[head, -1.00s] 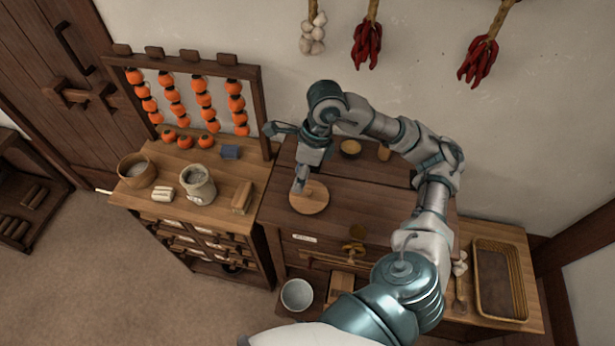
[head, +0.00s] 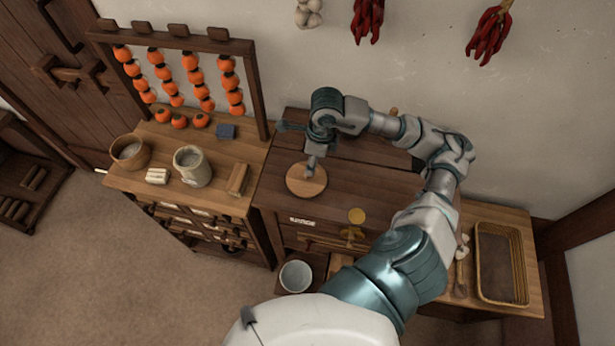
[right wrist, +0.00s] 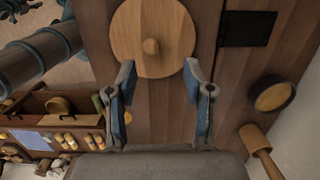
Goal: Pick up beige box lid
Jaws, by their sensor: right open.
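The beige box lid (head: 306,183) is a round, light wooden disc lying flat on the dark wooden chest top (head: 345,200). In the right wrist view the lid (right wrist: 178,30) shows a small round knob (right wrist: 151,46) at its middle. My right gripper (head: 310,173) is over the lid and hides part of it in the head view. In the right wrist view my right gripper (right wrist: 159,68) is open and empty, its fingertips at the lid's near edge with the knob just beyond them. Whether they touch the lid I cannot tell. My left gripper is not in view.
Left of the chest, a cabinet holds a wooden bowl (head: 130,152), a pale jar (head: 192,166) and a rack of persimmons (head: 190,75). A wicker tray (head: 501,264) lies on the right. A small bowl (right wrist: 273,96) and wooden pestle (right wrist: 256,140) show in the right wrist view.

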